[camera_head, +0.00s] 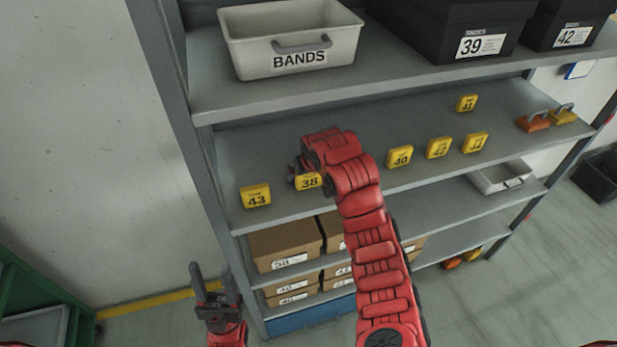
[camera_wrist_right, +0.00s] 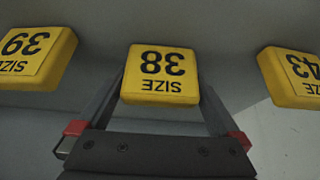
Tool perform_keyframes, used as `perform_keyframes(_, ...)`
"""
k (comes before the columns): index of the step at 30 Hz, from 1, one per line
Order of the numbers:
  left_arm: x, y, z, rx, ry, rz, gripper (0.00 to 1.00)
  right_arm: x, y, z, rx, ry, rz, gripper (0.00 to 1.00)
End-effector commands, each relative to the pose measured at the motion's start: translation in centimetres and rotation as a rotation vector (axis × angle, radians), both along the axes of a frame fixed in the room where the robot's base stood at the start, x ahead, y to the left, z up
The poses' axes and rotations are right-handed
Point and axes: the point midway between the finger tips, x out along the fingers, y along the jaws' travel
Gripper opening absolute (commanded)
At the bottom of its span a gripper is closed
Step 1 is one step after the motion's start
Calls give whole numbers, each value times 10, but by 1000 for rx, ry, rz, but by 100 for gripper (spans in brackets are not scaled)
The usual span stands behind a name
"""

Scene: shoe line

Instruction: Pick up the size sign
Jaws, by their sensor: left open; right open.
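Several yellow size signs stand on the middle shelf (camera_head: 265,150). Sign 38 (camera_head: 308,181) is partly covered by my right gripper (camera_head: 299,176) in the head view. In the right wrist view, sign 38 (camera_wrist_right: 160,76) appears upside down between the two open fingers of my right gripper (camera_wrist_right: 161,92); whether they touch it I cannot tell. Sign 43 (camera_head: 256,196) is left of it in the head view. Sign 39 (camera_wrist_right: 36,57) shows only in the wrist view, hidden by my arm in the head view. My left gripper (camera_head: 208,284) is open and empty, low in front of the rack.
Signs 40 (camera_head: 400,156), 42 (camera_head: 438,148) and 41 (camera_head: 466,103) stand further right. A BANDS bin (camera_head: 290,38) and black boxes (camera_head: 470,30) are on the shelf above. Brown boxes (camera_head: 284,247) are below. The rack post (camera_head: 190,120) is at left.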

Motion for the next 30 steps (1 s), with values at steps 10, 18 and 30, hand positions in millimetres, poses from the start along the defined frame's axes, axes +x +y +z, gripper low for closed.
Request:
perform_keyframes(10,0,0,-1,0,0,0,50,0,0,0,0,0,0,50)
perform_keyframes(18,0,0,-1,0,0,0,50,0,0,0,0,0,0,20)
perform_keyframes(30,0,0,-19,0,0,0,50,1,0,19,1,-4,-1,20)
